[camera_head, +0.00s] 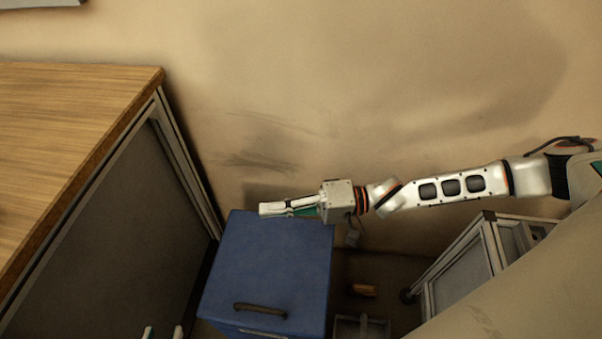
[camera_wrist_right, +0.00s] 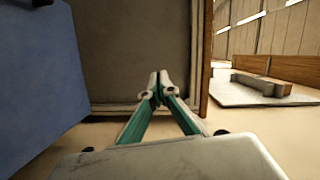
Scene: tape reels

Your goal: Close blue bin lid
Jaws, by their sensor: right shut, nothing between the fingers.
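The blue bin (camera_head: 235,330) stands on the floor between the desk and the wall. Its blue lid (camera_head: 268,262) spans the bin top, with a dark handle (camera_head: 260,311) near the front edge. I cannot tell whether the lid is fully down. My right gripper (camera_head: 262,209) is shut and empty at the lid's far edge; contact is unclear. In the right wrist view its fingertips (camera_wrist_right: 158,86) meet, with the blue lid (camera_wrist_right: 35,75) to their left. My left gripper (camera_head: 163,332) shows only two separated fingertips at the bottom edge, left of the bin.
A wooden desk (camera_head: 70,130) with a grey side panel stands left of the bin. A metal-framed cart (camera_head: 465,265) is at the right. A small orange item (camera_head: 363,290) and a grey open box (camera_head: 361,328) lie right of the bin. The wall is close behind.

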